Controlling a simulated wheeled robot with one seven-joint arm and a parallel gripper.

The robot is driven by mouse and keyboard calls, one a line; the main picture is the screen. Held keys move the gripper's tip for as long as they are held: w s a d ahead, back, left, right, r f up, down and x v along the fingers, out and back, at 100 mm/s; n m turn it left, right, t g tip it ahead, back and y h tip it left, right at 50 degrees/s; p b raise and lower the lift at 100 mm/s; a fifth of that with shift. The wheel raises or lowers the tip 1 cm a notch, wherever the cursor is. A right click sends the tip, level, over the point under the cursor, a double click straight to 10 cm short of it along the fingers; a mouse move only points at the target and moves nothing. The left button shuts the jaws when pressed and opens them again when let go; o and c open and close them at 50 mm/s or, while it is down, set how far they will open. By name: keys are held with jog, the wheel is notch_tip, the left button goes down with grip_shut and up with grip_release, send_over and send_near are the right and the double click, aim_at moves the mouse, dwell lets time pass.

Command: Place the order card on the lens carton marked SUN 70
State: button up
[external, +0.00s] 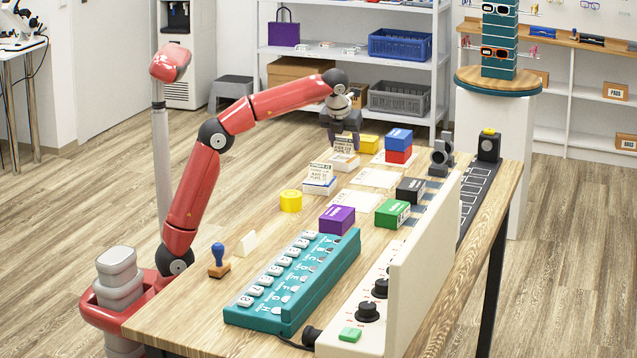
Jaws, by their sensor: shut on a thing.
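My gripper (344,138) is at the far left part of the table, pointing down, with its fingers around a small white printed card (343,146). The card is just above or touching a white carton with a yellowish band (345,162); I cannot tell which. A second white carton with a blue band (319,187) stands nearer, with a similar printed white card (320,171) upright on top of it. The print on the cartons and cards is too small to read, so I cannot tell which carton is marked SUN 70.
Close to my gripper are a yellow box (369,144) and a blue box (398,137) stacked on a red box (398,156). Purple (337,220), green (392,213) and black (410,189) boxes stand nearer.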

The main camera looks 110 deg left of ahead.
jog(key=shift+f, duration=0.65)
jog(key=shift+f, duration=0.15)
jog(key=o, duration=1)
jog(key=p+v, duration=0.5)
jog(key=v, duration=0.7)
